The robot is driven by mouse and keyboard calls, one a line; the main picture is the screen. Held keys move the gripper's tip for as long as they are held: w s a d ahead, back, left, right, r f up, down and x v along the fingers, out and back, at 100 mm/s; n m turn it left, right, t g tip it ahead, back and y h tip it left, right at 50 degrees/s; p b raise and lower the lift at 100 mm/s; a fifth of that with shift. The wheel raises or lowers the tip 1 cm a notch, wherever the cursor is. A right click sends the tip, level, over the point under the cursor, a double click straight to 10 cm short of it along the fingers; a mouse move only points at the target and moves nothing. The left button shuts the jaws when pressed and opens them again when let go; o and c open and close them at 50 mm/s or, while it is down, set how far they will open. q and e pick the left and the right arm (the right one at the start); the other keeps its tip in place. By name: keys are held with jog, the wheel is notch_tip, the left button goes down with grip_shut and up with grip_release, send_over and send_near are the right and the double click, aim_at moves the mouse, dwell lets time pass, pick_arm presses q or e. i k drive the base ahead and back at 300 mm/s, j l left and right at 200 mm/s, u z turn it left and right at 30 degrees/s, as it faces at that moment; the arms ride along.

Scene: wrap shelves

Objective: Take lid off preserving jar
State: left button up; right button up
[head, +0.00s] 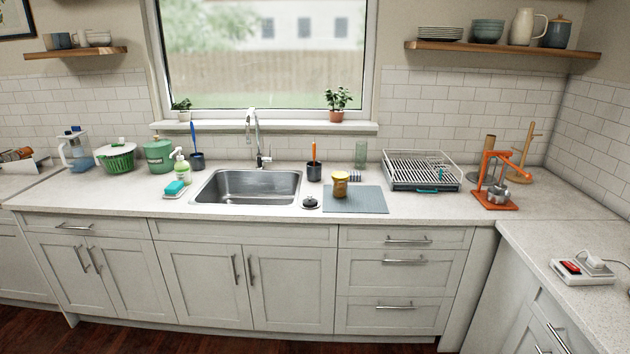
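A small jar (340,187) with amber-coloured contents stands upright on the grey-blue mat (368,202), right of the sink. It looks like the preserving jar. Its yellow lid (340,174) appears to sit on top; the fastening is too small to make out. Neither of my grippers is in view.
The sink (247,187) lies left of the mat. A dark cup (314,173) with an orange-handled tool and a small dark round item (310,203) are close to the jar. A dish rack (423,173) and an orange press (496,182) stand right. The counter's front edge is mostly clear.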

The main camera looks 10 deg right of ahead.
aim_at(340, 191)
jog(key=i+j, duration=0.15)
jog(key=i, duration=0.7)
